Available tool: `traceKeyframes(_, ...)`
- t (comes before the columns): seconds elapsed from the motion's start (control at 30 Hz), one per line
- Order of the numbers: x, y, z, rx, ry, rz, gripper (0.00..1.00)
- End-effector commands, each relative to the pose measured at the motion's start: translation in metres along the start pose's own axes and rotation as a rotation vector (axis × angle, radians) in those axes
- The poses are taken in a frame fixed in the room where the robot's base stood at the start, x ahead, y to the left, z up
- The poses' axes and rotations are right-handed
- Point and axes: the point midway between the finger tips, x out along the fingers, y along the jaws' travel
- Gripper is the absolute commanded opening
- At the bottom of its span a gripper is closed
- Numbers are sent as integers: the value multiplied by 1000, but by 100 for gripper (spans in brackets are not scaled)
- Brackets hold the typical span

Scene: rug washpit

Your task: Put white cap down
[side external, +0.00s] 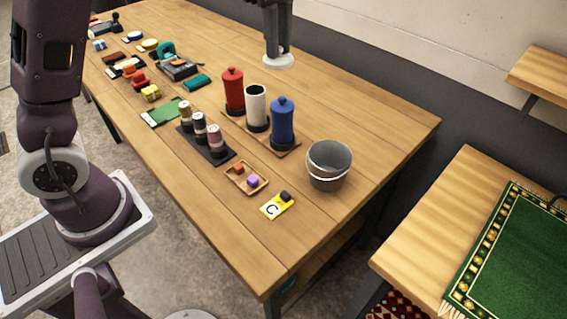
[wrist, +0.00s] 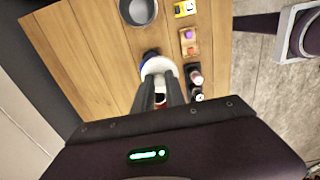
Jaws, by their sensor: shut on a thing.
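My gripper (side external: 278,50) is shut on the white cap (side external: 278,62), a round disc held level in the air beyond the canisters. In the wrist view my gripper (wrist: 160,82) reaches down onto the white cap (wrist: 156,66), which hides most of the canisters beneath it. The white canister (side external: 256,100) stands upright without a lid, its top open, between the lidded red canister (side external: 234,92) and the lidded blue canister (side external: 283,124). All three stand in a row on a wooden base. The cap is apart from the white canister.
A grey bucket (side external: 328,166) stands right of the canisters. A dark tray with several spools (side external: 199,128), a small wooden tray (side external: 236,180) and a yellow C card (side external: 272,209) lie in front. Several small items crowd the table's far left. Bare table (side external: 350,120) lies behind the bucket.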

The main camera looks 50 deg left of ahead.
Motion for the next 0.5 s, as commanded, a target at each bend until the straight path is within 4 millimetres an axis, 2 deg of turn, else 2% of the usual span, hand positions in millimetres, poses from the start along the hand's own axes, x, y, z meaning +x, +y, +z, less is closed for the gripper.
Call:
traceKeyframes(0.1, 0, -14, 23, 5, 0, -1, 0)
traceKeyframes(0.27, 2, -32, 48, 6, -2, -1, 0)
traceKeyframes(0.5, 60, -31, 46, 2, -1, -7, 0)
